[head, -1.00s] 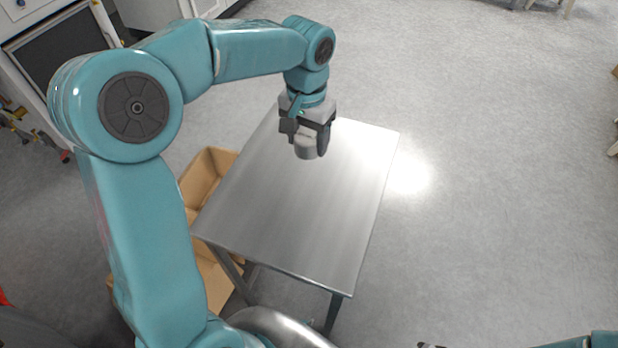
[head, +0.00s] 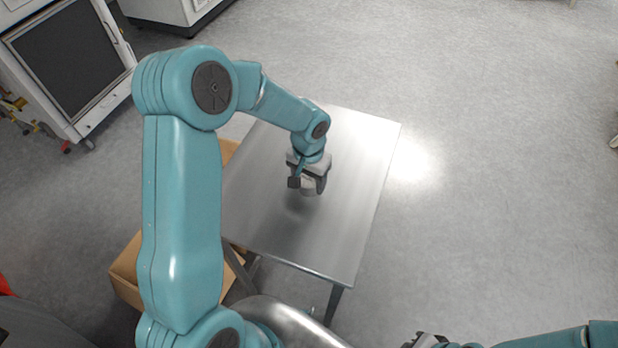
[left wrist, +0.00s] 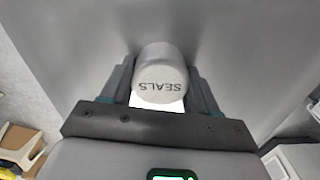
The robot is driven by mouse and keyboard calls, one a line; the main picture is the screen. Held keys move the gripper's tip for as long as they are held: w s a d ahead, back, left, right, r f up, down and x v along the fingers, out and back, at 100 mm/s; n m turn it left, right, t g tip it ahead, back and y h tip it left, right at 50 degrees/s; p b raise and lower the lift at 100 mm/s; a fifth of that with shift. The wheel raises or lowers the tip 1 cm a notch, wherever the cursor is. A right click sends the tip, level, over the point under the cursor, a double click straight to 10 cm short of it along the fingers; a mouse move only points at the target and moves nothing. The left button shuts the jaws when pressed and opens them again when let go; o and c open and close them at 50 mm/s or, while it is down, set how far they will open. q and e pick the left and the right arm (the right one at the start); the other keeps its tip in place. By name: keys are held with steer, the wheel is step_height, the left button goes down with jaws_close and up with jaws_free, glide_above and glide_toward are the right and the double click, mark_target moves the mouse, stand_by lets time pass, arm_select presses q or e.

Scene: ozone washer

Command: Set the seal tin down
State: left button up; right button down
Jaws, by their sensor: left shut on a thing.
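The seal tin is a small pale grey cylinder marked "SEALS" in the left wrist view (left wrist: 160,75), where the lettering appears upside down. My left gripper (head: 308,189) is shut on the tin, with one finger on each side of it. In the head view the tin (head: 309,187) is small and partly covered by the fingers. It is over the metal table (head: 300,240), with a dark blur on the tabletop below it. I cannot tell whether it touches the surface. My right gripper (head: 428,341) shows only in part at the bottom edge.
The tabletop is otherwise bare, with free room around the tin. Cardboard boxes (head: 125,270) stand on the floor at the table's left. A cabinet with a dark panel (head: 70,55) stands at upper left.

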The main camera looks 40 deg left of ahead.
arm_select(q)
steer(key=shift+d+r, duration=0.1)
steer(key=shift+s, duration=0.1)
steer(key=o, duration=0.6)
steer(key=shift+f, duration=0.2)
steer(key=o, duration=0.5)
